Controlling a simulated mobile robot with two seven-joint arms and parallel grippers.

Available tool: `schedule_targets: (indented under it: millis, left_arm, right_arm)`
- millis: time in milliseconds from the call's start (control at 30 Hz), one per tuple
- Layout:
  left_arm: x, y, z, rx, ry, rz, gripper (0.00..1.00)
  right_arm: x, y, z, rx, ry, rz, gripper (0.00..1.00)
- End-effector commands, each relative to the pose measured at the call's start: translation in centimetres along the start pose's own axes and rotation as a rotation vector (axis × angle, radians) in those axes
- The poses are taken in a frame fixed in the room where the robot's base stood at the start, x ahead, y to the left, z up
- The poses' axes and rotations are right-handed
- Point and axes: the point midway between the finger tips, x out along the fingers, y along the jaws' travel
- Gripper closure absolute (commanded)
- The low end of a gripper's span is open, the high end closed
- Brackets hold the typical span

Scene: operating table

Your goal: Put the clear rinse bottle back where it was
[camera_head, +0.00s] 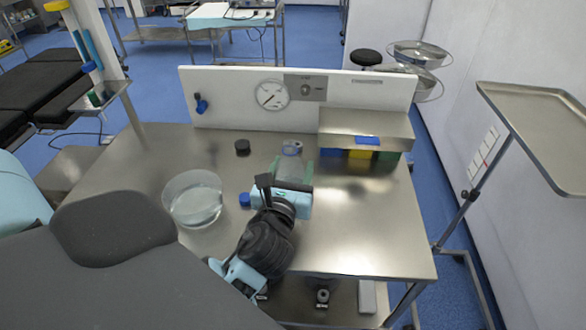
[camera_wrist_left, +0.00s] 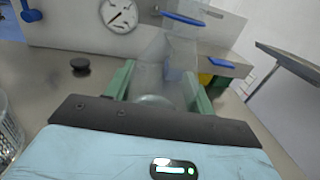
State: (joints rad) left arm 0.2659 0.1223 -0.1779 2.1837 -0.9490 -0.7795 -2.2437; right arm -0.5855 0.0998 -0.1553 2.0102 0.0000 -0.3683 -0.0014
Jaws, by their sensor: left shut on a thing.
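The clear rinse bottle (camera_wrist_left: 180,50) stands between the green fingers of my left gripper (camera_wrist_left: 163,88) in the wrist view, with a blue band near its top. My left gripper (camera_head: 289,168) is shut on the bottle over the middle of the steel table in the head view. There, only the bottle's top (camera_head: 291,148) shows clearly; the gripper hides most of the rest. I cannot tell whether its base touches the table. My right gripper is not in view.
A black disc (camera_head: 242,147) lies farther back. A raised steel shelf (camera_head: 366,124) with coloured blocks beneath is at right. The table's front right is clear.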

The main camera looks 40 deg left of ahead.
Motion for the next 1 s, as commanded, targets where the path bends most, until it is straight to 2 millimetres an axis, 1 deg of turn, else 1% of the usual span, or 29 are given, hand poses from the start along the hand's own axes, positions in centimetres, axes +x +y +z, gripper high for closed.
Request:
schedule_targets:
  millis: [67,233,267,400,433,667,767,867,1000]
  left_arm:
    - [0.0,0.0,0.2,-0.001,-0.004,0.0,0.83]
    - [0.0,0.0,-0.2,0.0,-0.003,-0.001,0.83]
    - [0.0,0.0,-0.3,0.0,0.0,0.0,0.45]
    - [0.0,0.0,-0.3,0.0,-0.001,0.0,0.26]
    - [0.0,0.0,-0.3,0.0,-0.001,0.0,0.24]
    - [0.0,0.0,-0.3,0.0,0.0,0.0,0.24]
    - [0.0,0.0,0.1,-0.001,-0.001,0.0,0.24]
    - [-0.8,0.0,-0.1,0.0,0.002,0.0,0.24]
    - [-3.2,0.0,-0.1,-0.001,0.003,-0.001,0.24]
  right_arm:
    - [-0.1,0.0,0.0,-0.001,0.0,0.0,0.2]
    - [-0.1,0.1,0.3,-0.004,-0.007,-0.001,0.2]
    - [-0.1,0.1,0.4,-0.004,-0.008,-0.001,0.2]
    - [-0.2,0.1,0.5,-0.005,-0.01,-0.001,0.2]
    - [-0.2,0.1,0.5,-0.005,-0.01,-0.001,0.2]
    - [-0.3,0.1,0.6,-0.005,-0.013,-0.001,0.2]
    - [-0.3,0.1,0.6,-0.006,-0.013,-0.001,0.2]
    - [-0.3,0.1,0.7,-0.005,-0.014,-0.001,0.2]
    - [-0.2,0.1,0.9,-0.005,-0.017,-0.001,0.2]
